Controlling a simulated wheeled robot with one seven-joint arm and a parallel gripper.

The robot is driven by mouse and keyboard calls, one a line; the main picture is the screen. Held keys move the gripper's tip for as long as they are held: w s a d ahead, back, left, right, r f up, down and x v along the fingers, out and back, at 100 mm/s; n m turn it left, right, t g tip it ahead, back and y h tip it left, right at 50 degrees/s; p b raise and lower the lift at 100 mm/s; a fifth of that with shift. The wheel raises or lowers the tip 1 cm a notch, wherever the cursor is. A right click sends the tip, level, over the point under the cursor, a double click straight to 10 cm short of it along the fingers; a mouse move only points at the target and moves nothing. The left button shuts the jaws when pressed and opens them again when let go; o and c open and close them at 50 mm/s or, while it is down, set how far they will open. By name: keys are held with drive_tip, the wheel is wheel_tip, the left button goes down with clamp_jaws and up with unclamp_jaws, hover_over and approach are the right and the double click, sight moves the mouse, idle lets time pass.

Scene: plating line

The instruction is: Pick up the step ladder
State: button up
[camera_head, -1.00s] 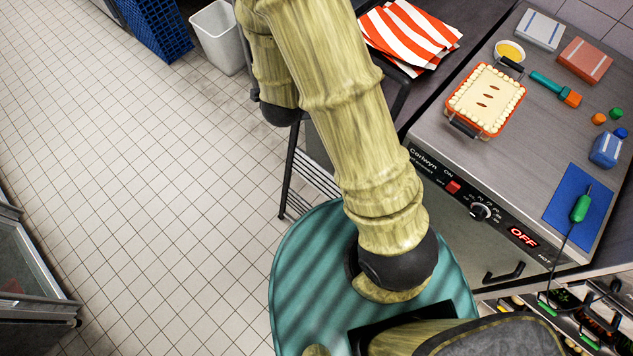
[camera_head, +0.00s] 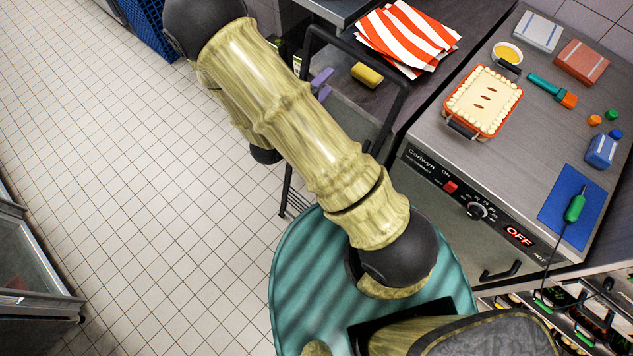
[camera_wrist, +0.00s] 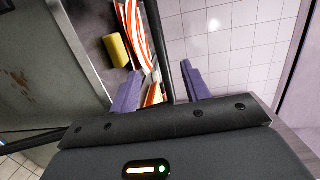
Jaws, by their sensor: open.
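The step ladder (camera_head: 390,120) is a dark tubular frame standing upright beside the counter in the head view, partly hidden behind my arm. My gripper (camera_head: 322,84) is open, and its purple fingers show near the ladder's upper frame. In the wrist view, a black ladder bar (camera_wrist: 160,50) appears between the two open fingers of my gripper (camera_wrist: 161,70). I cannot tell how far beyond the fingertips the bar lies. The gripper holds nothing.
A yellow sponge-like block (camera_head: 367,75) and red-striped cloths (camera_head: 407,38) lie on the counter at the right. A hot plate (camera_head: 440,117) carries a pie dish (camera_head: 484,100). A blue crate (camera_head: 148,27) stands at the upper left.

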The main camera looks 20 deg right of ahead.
sight(351, 54)
drive_tip(key=p+x, duration=0.4)
drive_tip(key=x, duration=0.6)
drive_tip(key=shift+w+d+r, duration=0.1)
drive_tip(key=shift+d, duration=0.05)
drive_tip(key=shift+w+d, duration=0.2)
drive_tip(key=shift+w+d+p, duration=0.35)
drive_tip(key=shift+w+p, duration=0.05)
drive_tip(key=shift+p, duration=0.4)
drive_tip(key=p+x, duration=0.2)
drive_tip(key=x, duration=0.2)
drive_tip(key=shift+w+f, duration=0.15)
drive_tip(key=shift+f, duration=0.05)
drive_tip(key=shift+c, duration=0.5)
clamp_jaws()
drive_tip(key=shift+r, duration=0.1)
